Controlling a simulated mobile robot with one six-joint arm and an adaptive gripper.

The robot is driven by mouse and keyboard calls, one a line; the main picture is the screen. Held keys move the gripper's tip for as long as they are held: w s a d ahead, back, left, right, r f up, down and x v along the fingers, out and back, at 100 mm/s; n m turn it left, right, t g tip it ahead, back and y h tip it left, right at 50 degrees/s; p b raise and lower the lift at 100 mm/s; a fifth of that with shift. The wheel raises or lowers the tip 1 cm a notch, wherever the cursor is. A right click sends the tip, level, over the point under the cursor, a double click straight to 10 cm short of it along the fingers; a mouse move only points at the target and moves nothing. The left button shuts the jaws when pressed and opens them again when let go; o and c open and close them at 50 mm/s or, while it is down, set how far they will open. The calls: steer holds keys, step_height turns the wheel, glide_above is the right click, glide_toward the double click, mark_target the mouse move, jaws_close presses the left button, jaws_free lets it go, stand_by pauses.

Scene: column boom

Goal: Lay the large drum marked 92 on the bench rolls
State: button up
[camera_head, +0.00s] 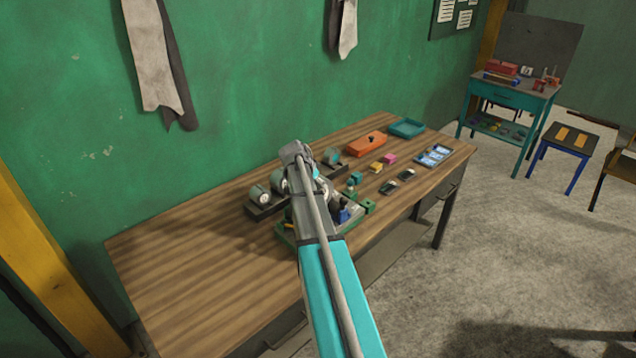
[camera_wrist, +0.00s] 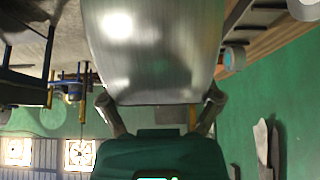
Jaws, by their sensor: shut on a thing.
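A large, shiny metal drum (camera_wrist: 152,50) fills the upper middle of the wrist view. My gripper (camera_wrist: 160,97) is shut on it, with one finger at each side of its near end. No number shows on the face I see. In the head view my arm hides most of the gripper and the held drum above the bench. Small grey-green drums with pale ends sit at the back of the bench: one at the left (camera_head: 260,194), one beside it (camera_head: 278,181) and one further right (camera_head: 332,156). A dark low holder (camera_head: 266,210) is under the left ones; I cannot tell whether it has rolls.
The wooden bench (camera_head: 190,255) is clear at its left. A green tray (camera_head: 287,236) with small parts lies partly behind my arm. An orange box (camera_head: 367,144), a teal tray (camera_head: 407,128) and a blue-and-white tray (camera_head: 434,155) stand to the right. The green wall is close behind.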

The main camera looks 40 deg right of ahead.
steer(key=shift+f+b, duration=0.85)
stand_by(0.6)
steer(key=o, duration=1.1)
steer(key=shift+r, duration=0.15)
